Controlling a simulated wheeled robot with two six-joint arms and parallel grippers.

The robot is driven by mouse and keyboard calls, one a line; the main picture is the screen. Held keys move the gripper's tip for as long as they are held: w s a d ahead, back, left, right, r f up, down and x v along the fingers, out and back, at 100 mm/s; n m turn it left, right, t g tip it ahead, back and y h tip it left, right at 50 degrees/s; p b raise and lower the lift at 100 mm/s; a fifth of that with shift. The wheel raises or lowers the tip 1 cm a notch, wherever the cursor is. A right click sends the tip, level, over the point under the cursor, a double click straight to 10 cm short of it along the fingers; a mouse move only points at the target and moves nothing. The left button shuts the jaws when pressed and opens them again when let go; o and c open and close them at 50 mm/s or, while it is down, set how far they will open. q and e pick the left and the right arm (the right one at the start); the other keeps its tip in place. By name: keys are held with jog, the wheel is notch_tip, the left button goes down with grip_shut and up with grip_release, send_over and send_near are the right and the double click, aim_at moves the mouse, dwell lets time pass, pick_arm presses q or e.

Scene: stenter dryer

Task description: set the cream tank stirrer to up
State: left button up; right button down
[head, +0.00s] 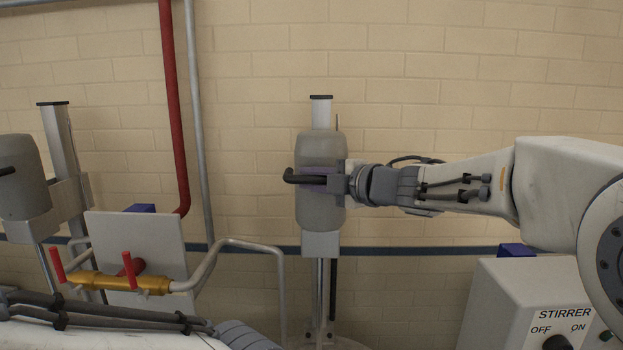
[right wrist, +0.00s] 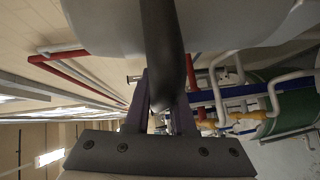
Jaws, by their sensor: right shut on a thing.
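A stirrer (head: 320,215) with a rounded grey body stands upright on a pale post in the middle of the head view. Its black handle (head: 303,178) sticks out from the front of the body. My right gripper (head: 322,181) comes in from the right and is shut on this handle. In the right wrist view the handle (right wrist: 160,50) runs dark between the two purple-grey fingers of my right gripper (right wrist: 160,100), under the grey body (right wrist: 105,25). The tank below is mostly out of the picture. My left gripper is not in view.
A second grey stirrer (head: 22,180) with a black handle stands at the left edge. A brass valve (head: 115,284) with red levers and a bent grey pipe (head: 250,243) lie between them. A control box (head: 515,300) marked STIRRER stands at lower right.

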jog(key=shift+r, duration=0.45)
jog(key=c, duration=0.8)
grip_release()
jog(key=shift+o, duration=0.2)
jog(key=shift+f, duration=0.1)
jog(key=b+v, duration=0.3)
jog(key=v, duration=0.7)
jog(key=shift+s+d+b, duration=0.2)
jog(key=shift+b, duration=0.15)
